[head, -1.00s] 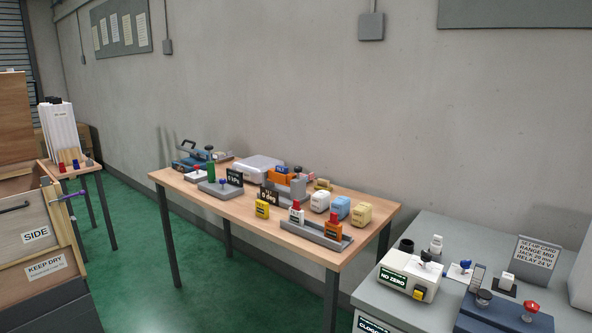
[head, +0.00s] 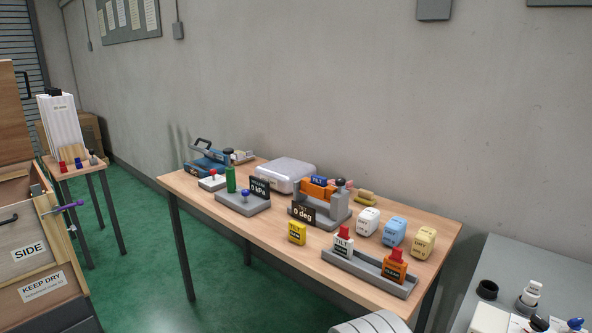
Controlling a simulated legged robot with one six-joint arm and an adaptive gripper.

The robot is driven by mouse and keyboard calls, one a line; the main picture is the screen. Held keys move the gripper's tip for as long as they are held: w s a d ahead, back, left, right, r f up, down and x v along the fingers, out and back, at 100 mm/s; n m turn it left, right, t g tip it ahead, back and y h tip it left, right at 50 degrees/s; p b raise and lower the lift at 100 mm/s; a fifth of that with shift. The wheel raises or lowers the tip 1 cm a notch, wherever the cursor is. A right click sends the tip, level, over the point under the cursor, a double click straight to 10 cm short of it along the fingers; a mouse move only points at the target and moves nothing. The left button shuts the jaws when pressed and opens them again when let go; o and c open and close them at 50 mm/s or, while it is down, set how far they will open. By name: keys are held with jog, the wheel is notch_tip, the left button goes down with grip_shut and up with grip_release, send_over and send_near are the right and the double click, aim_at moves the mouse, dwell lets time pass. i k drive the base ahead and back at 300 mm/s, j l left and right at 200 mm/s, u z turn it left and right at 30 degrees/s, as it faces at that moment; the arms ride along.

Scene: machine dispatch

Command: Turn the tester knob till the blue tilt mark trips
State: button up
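The tilt tester stands on the wooden table in the head view, a grey base (head: 331,214) with a small black sign (head: 302,215) reading "0 deg". An orange cradle (head: 318,193) on it holds a small blue block (head: 319,181) with a white label that seems to read TILT, looking about level. A dark round knob (head: 340,183) sits on a grey post at the cradle's right end. My gripper is not in view. A pale, ribbed, rounded shape at the bottom edge may be part of my arm, well short of the tester.
The wooden table (head: 261,233) also holds a pressure tester (head: 243,203) reading "0 kPa", a silver case (head: 286,175), and yellow, white and blue blocks. A grey tray (head: 368,273) carries two red-topped blocks. A grey bench (head: 513,260) is at right, a wooden crate (head: 28,252) at left.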

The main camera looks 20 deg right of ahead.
aim_at(339, 183)
jog(key=i+z, duration=0.15)
jog(key=i, duration=0.35)
jog(key=i+j+z, duration=0.15)
jog(key=i, duration=0.35)
jog(key=i+j+z, duration=0.15)
jog(key=i, duration=0.35)
jog(key=i+j+z, duration=0.55)
jog(key=i+j, duration=0.05)
jog(key=i, duration=0.05)
